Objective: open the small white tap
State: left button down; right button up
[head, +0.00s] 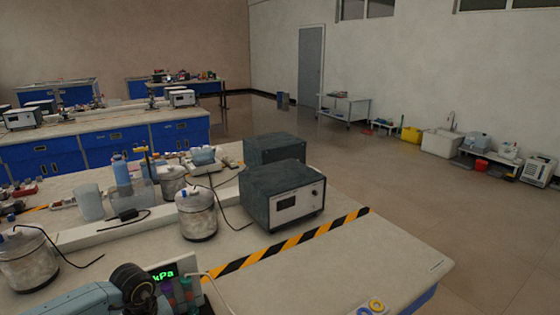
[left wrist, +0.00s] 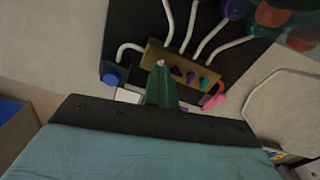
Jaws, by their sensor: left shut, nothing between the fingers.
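My left gripper (left wrist: 162,68) is shut and empty in the left wrist view. Its green fingers reach over the lower edge of a brass block (left wrist: 180,66) on a dark panel (left wrist: 130,30). Several curved white tubes run out of the block. A blue knob (left wrist: 112,75) is left of the fingers, and a pink piece (left wrist: 216,97) and small coloured parts are to their right. A small white piece (left wrist: 128,95) lies partly hidden beside the fingers; I cannot tell whether it is the white tap. In the head view my left arm hides most of this spot.
A gauge with green kPa digits (head: 163,273) stands beside my left arm. Purple, teal and red knobs (left wrist: 232,8) crowd the wrist view's upper right. The bench's right front is mostly clear.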

pick_arm(q)
jog(key=n+p, duration=0.1)
jog(key=n, duration=0.2)
jog(key=shift+r+p, duration=0.25)
jog(key=shift+p, duration=0.1)
jog(key=shift+f+n+p, duration=0.1)
jog(key=shift+n+p, duration=0.3)
jog(key=shift+n, duration=0.5)
jog(key=shift+f, duration=0.1)
jog(key=shift+n+p, duration=0.35)
jog(key=shift+n, duration=0.05)
jog(key=n+p, duration=0.3)
jog(key=n, duration=0.1)
jog(key=shift+r, duration=0.2)
jog(key=shift+f+n+p, duration=0.1)
jog(key=shift+n+p, duration=0.35)
jog(key=shift+n, duration=0.55)
jog(key=shift+f, duration=0.1)
